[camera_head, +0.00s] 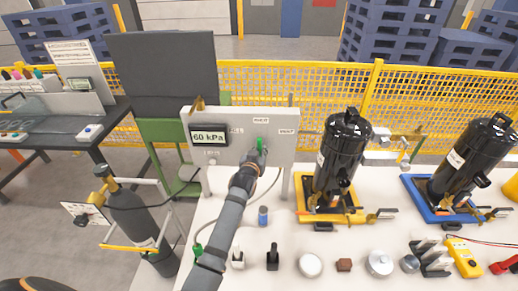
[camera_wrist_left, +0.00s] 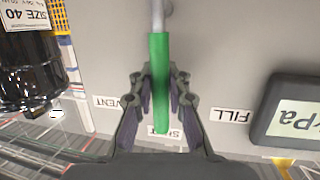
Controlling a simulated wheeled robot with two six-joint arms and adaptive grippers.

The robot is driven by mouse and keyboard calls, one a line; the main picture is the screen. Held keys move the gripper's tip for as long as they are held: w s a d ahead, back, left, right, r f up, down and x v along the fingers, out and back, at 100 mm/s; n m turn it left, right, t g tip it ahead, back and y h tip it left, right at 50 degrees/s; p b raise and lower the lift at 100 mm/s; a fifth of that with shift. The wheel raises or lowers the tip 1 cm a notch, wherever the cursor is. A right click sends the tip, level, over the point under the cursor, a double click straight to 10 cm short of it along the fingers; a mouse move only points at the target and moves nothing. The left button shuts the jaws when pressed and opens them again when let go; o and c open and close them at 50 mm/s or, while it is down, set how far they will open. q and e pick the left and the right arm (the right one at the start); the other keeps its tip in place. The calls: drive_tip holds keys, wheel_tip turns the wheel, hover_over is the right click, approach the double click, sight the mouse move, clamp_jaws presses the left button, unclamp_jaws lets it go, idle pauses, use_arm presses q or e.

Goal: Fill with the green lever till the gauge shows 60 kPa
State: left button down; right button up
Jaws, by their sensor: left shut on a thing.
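The grey panel (camera_head: 272,122) stands upright at the back of the white bench. Its gauge (camera_head: 209,138) reads 60 kPa; part of its display shows upside down in the left wrist view (camera_wrist_left: 297,122). My left gripper (camera_head: 256,157) is at the panel, shut on the green lever (camera_wrist_left: 159,80), with a finger on each side. The lever's green tip also shows in the head view (camera_head: 259,144). The lever points at the SHUT label (camera_wrist_left: 176,133), between FILL (camera_wrist_left: 232,115) and VENT (camera_wrist_left: 106,102). My right gripper is not in view.
A black compressor (camera_head: 342,160) stands on a yellow base right of the panel, another (camera_head: 470,160) on a blue base farther right. A dark gas cylinder (camera_head: 133,215) stands left of the bench. Several small parts lie along the bench front. Yellow mesh fencing (camera_head: 290,85) runs behind.

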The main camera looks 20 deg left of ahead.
use_arm(q)
drive_tip(key=shift+d+f, duration=0.1)
drive_tip(key=shift+f, duration=0.15)
drive_tip(key=c, duration=1.3)
unclamp_jaws()
drive_tip(key=shift+s+r, duration=0.1)
drive_tip(key=shift+r, duration=0.05)
drive_tip(key=v, duration=0.7)
drive_tip(key=shift+s, duration=0.25)
drive_tip(key=shift+r, duration=0.1)
